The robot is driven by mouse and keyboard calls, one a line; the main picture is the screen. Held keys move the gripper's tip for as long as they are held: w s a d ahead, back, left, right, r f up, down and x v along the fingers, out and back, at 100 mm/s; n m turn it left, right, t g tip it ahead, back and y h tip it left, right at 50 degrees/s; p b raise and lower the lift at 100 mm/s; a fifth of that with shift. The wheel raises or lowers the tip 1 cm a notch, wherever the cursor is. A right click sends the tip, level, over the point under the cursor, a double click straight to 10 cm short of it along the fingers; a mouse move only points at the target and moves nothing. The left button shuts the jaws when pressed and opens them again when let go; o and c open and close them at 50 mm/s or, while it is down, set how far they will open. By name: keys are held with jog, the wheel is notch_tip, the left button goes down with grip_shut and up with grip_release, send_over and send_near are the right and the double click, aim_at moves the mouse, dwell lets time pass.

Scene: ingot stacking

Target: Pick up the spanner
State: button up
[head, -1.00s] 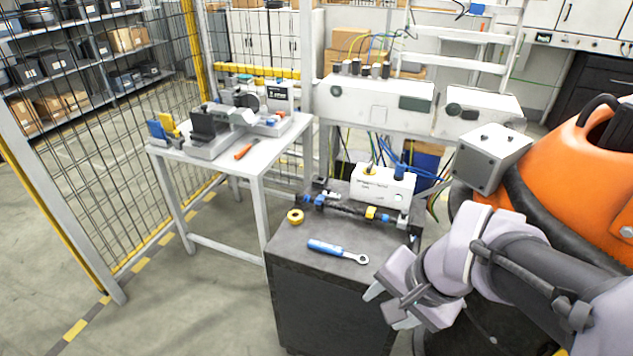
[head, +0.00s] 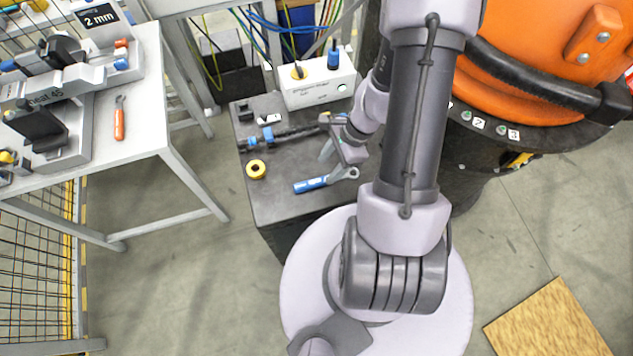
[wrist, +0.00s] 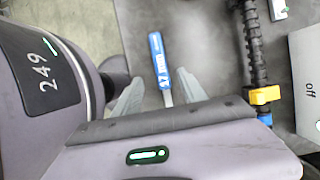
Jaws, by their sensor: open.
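The spanner (head: 318,183) lies on the dark top of a small cabinet (head: 275,205). It has a blue handle and a grey metal head at its right end. In the wrist view the spanner's blue handle (wrist: 158,58) points away between my two fingers, and its head is hidden behind my gripper body. In the wrist view the open fingers of my gripper (wrist: 160,92) stand on either side of the shank. I cannot tell the height between them.
A dark rod with blue and yellow fittings (head: 290,135) lies behind the spanner, near a yellow ring (head: 256,169). A white box (head: 318,92) stands at the back. A white table (head: 140,135) with an orange-handled tool (head: 119,122) is at the left. An orange machine (head: 540,60) stands right.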

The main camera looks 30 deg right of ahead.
aim_at(319, 180)
jog(key=b+x, duration=0.1)
jog(key=x, duration=0.2)
jog(key=b+x, duration=0.2)
jog(key=x, duration=0.1)
jog(key=shift+f+b, duration=0.3)
jog(key=shift+f, duration=0.1)
jog(key=shift+r, duration=0.1)
jog(key=shift+w, duration=0.1)
grip_shut()
